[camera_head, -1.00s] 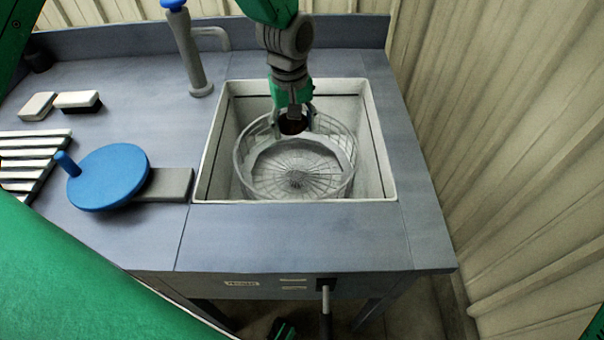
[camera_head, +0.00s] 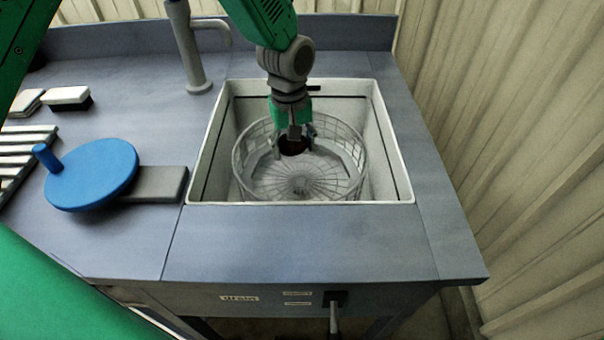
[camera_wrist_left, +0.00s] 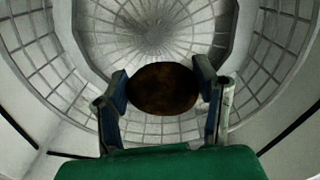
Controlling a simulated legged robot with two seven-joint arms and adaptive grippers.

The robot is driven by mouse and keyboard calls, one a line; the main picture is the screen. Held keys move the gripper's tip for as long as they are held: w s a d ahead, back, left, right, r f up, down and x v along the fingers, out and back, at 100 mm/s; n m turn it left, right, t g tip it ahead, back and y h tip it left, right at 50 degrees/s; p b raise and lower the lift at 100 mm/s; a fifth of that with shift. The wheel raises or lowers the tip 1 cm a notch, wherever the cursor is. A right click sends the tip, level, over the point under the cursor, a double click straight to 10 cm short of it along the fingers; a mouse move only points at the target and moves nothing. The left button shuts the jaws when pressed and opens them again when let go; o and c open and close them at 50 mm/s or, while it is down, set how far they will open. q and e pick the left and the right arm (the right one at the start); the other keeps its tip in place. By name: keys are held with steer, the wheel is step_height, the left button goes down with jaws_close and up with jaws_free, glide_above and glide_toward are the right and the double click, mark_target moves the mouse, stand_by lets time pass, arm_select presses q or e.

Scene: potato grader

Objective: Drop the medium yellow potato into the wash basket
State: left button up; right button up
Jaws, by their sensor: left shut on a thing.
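My left gripper (camera_head: 294,141) comes down from the top of the head view and is shut on a dark brown, rounded potato (camera_head: 292,148). The potato looks brown rather than yellow in this light. In the left wrist view the potato (camera_wrist_left: 163,88) sits between the two fingers of the left gripper (camera_wrist_left: 162,82). The wash basket (camera_head: 356,157), a round wire mesh basket, stands inside the white sink. The gripper holds the potato over the back part of the basket's opening. The basket's mesh floor (camera_wrist_left: 152,35) shows behind the potato. My right gripper is not in view.
The white sink (camera_head: 398,185) surrounds the basket. A tap (camera_head: 190,50) stands at its back left. A blue disc with a handle (camera_head: 95,175), a slatted rack (camera_head: 20,145) and two brushes (camera_head: 67,97) lie to the left. A corrugated wall (camera_head: 500,120) closes the right side.

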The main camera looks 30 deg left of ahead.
arm_select(q)
steer(key=o, duration=1.3)
steer(key=shift+a, duration=0.2)
steer(key=shift+d+r, duration=0.15)
steer(key=shift+d, duration=0.3)
steer(key=shift+d+r, duration=0.1)
steer(key=shift+r, duration=0.25)
steer(key=r, duration=0.3)
steer(key=a+r, duration=0.1)
steer(key=r, duration=0.6)
steer(key=shift+a, duration=0.25)
steer(key=shift+s+d+r, duration=0.1)
steer(key=shift+r, duration=0.2)
steer(key=shift+d+r, duration=0.2)
steer(key=shift+d, duration=0.15)
steer(key=shift+a, duration=0.15)
